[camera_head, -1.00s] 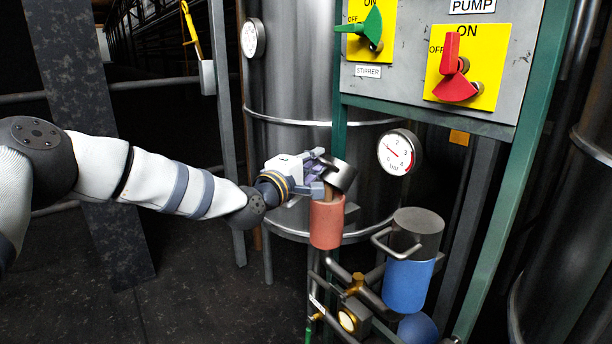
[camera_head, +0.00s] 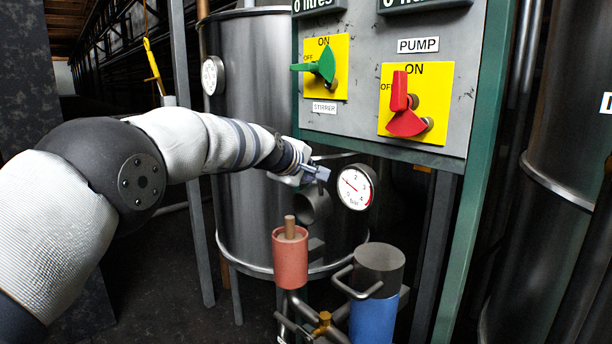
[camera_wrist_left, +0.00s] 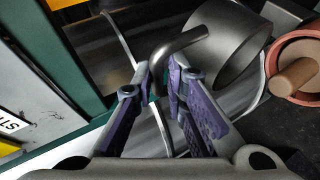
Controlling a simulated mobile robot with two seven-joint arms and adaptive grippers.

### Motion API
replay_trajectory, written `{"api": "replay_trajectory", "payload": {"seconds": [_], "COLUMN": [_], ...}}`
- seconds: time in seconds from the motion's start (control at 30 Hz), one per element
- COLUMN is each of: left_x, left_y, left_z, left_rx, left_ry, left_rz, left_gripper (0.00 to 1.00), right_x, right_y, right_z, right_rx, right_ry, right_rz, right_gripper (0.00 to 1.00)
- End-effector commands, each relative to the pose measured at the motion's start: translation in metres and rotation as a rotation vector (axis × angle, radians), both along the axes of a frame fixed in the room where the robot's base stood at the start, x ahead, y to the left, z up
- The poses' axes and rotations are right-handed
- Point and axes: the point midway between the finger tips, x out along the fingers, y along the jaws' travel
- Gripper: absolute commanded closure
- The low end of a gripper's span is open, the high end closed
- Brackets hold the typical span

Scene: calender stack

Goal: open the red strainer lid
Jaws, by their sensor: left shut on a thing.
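The red strainer (camera_head: 290,262) stands upright on pipework, its top uncovered and a brown core (camera_head: 289,227) sticking up from it. It also shows at the right of the left wrist view (camera_wrist_left: 272,84). Its grey metal lid (camera_head: 314,207) is tipped up above and behind it, with its round end facing out. In the left wrist view, the lid (camera_wrist_left: 226,42) has a bent bar handle (camera_wrist_left: 184,42) running between my fingers. My left gripper (camera_head: 322,174) is shut on that handle; it also shows in the left wrist view (camera_wrist_left: 160,88). My right gripper is out of view.
A blue strainer (camera_head: 374,318) with a shut grey lid (camera_head: 380,262) and side handle stands to the right. A pressure gauge (camera_head: 355,188) is close beside the gripper. A steel tank (camera_head: 245,140) is behind; a switch panel (camera_head: 368,110) hangs above right.

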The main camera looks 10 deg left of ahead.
Motion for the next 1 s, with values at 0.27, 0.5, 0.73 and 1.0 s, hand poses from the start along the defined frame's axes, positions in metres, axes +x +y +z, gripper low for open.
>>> {"api": "replay_trajectory", "payload": {"seconds": [0.27,0.5,0.73,1.0], "left_x": [0.0038,0.0040,0.0039,0.0037], "left_y": [-0.0033,-0.0033,-0.0029,-0.0024], "left_z": [-0.0005,-0.0005,-0.0011,-0.0017], "left_rx": [-0.012,-0.012,-0.011,-0.007], "left_ry": [-0.007,-0.006,-0.005,-0.004], "left_rz": [0.004,0.004,0.004,0.003], "left_gripper": [1.00,1.00,1.00,0.70], "right_x": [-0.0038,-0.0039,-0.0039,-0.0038], "right_y": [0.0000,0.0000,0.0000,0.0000], "right_z": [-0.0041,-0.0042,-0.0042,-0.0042], "right_rx": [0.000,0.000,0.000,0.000], "right_ry": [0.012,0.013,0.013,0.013], "right_rz": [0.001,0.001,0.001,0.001], "right_gripper": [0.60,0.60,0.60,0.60]}}
